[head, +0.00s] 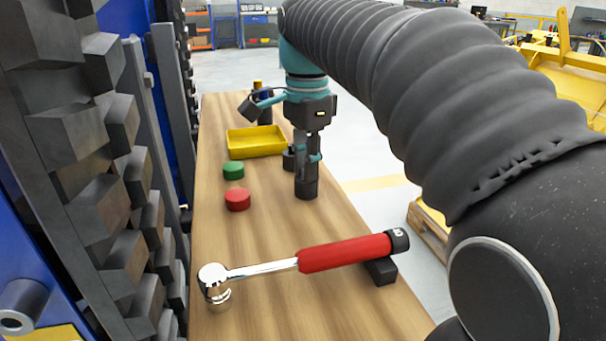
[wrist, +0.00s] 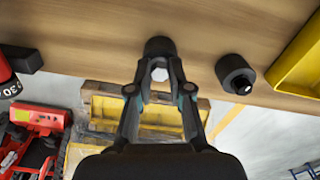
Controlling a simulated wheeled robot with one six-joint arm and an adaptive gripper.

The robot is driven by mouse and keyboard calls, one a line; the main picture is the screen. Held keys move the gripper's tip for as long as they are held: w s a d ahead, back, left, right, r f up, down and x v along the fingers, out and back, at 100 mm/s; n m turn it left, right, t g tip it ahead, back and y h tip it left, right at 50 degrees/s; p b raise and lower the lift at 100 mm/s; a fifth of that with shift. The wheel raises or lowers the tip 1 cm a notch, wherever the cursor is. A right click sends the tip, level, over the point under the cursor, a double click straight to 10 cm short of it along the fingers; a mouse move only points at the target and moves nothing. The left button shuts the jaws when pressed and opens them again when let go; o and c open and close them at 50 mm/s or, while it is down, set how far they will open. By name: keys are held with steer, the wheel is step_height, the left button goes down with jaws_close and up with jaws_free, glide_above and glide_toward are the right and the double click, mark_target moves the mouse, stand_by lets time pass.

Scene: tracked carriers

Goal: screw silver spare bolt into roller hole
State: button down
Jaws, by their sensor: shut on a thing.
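My gripper (head: 307,158) is above the wooden table, fingers pointing down at a short black cylinder (head: 306,188). In the wrist view its fingers (wrist: 160,72) are closed on the pale silver bolt (wrist: 160,75), whose hex head shows between the tips. The same black cylinder (wrist: 160,46) lies right behind the bolt; I cannot tell whether the bolt is seated in it. In the head view the fingers hide the bolt. A grey round end with a dark hole (head: 22,306) shows at the lower left on the tracked carrier; I cannot tell whether it is the roller hole.
A second black cylinder (wrist: 235,74) stands beside the gripper. A yellow tray (head: 256,141), green cap (head: 233,170) and red cap (head: 237,199) are on the table (head: 250,245). A red-handled torque wrench (head: 345,253) lies across the front. Dark track links (head: 120,190) line the left.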

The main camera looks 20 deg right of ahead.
steer(key=shift+r, duration=0.1)
steer(key=shift+r, duration=0.55)
steer(key=r, duration=0.2)
steer(key=r+p, duration=0.1)
steer(key=shift+s+d+r, duration=0.2)
steer(key=shift+s+d, duration=0.05)
steer(key=shift+d, duration=0.05)
steer(key=s+d+r, duration=0.6)
steer(key=s+d, duration=0.1)
steer(key=s, duration=0.1)
steer(key=shift+d+r, duration=0.2)
steer(key=shift+d, duration=0.05)
